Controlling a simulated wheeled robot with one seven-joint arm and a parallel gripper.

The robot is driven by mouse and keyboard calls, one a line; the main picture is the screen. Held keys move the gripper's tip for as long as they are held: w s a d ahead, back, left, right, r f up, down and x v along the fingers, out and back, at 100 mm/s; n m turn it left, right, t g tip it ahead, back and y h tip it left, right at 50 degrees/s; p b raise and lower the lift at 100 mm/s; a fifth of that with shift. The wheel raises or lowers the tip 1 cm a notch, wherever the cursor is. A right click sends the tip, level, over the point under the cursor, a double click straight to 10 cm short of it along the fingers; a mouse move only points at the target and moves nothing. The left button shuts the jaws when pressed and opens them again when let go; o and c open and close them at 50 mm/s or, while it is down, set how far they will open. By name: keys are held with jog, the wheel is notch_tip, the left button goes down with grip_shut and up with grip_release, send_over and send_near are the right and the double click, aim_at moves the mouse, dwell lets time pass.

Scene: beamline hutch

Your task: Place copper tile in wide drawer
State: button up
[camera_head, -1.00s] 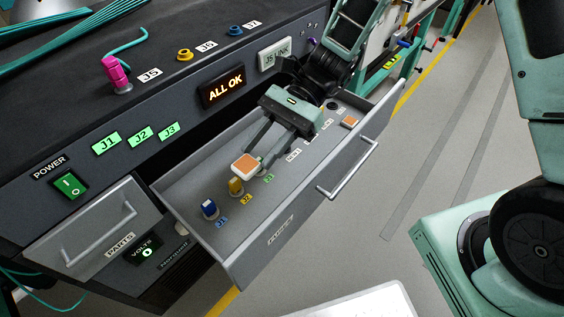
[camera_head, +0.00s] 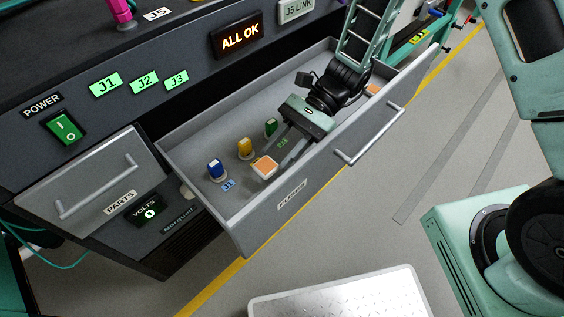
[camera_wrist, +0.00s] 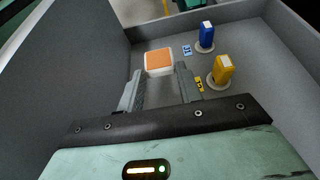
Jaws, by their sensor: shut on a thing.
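The copper tile (camera_head: 264,167), orange-topped with a white rim, is at the tips of my gripper (camera_head: 273,158), which is shut on it. In the wrist view the copper tile (camera_wrist: 160,61) shows just beyond the two fingertips (camera_wrist: 160,78). The wide drawer (camera_head: 240,218), grey and labelled FUSES, is pulled open. My gripper reaches low inside it, with the tile near the front wall. I cannot tell whether the tile touches the drawer floor.
A blue fuse (camera_head: 215,169), a yellow fuse (camera_head: 245,147) and a green fuse (camera_head: 270,127) stand in the drawer beside the tile. Another orange piece (camera_head: 372,89) lies at the drawer's right end. The PARTS drawer (camera_head: 90,185) is shut at left.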

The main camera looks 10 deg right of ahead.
jog(key=shift+f+b, duration=0.5)
jog(key=shift+f, duration=1.7)
jog(key=shift+f, duration=0.1)
jog(key=o, duration=1)
jog(key=shift+c, duration=0.2)
jog(key=p+v, duration=0.2)
jog(key=v, duration=1)
jog(key=shift+r, duration=0.2)
